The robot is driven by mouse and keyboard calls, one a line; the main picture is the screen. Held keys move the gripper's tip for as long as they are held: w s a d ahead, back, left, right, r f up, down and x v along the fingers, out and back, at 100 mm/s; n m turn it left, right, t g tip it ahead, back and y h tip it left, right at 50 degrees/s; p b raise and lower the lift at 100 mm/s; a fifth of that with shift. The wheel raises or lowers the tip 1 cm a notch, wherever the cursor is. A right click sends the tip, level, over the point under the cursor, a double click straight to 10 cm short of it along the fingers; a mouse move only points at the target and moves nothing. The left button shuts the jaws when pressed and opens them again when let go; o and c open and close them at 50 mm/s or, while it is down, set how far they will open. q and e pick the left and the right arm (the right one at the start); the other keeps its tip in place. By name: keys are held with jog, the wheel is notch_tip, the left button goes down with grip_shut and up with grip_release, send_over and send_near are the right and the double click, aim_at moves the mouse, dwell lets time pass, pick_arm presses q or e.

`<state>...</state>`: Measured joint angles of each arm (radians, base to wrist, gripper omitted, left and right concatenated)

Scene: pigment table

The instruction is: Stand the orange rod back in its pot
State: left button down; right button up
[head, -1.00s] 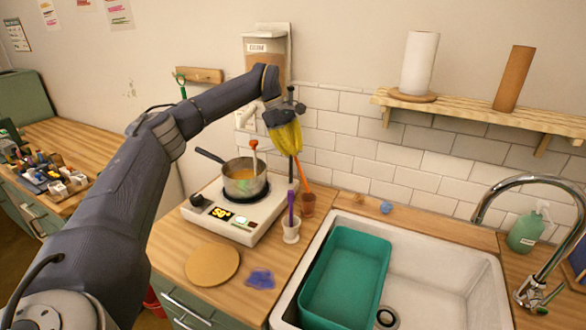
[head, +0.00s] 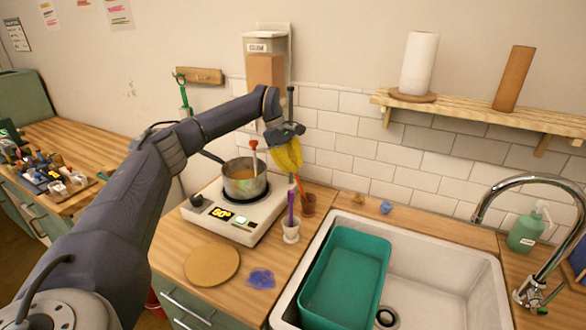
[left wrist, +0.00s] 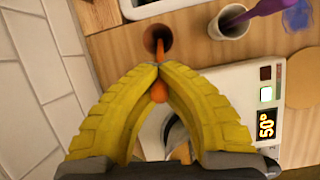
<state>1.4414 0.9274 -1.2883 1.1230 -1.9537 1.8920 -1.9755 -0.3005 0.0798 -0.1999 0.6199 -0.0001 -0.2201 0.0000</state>
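My left gripper (head: 297,172) has yellow fingers and is shut on the orange rod (head: 300,185), above the brown pot (head: 308,206) at the back of the counter. In the left wrist view the yellow fingertips (left wrist: 159,68) meet around the rod. Its rounded end (left wrist: 159,91) shows on the near side of the fingers, and its shaft (left wrist: 160,44) runs on into the mouth of the brown pot (left wrist: 158,30). The rod tilts slightly in the head view. Its lower tip is hidden, so I cannot tell how deep it sits. My right gripper is out of view.
A white pot (head: 291,234) with a purple rod (head: 290,205) stands just in front. To the left, a saucepan (head: 245,190) sits on a hot plate (head: 226,222) reading 50°. The sink (head: 440,262) with a green tub (head: 343,285) lies to the right.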

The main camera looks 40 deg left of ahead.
pick_arm(q)
jog(key=c, duration=2.2)
grip_release()
jog(key=shift+f, duration=0.55)
jog(key=c, duration=1.6)
grip_release()
jog(key=shift+r, duration=0.65)
jog(key=v, duration=1.1)
jog(key=shift+a+r, duration=0.15)
jog(key=shift+r, duration=0.25)
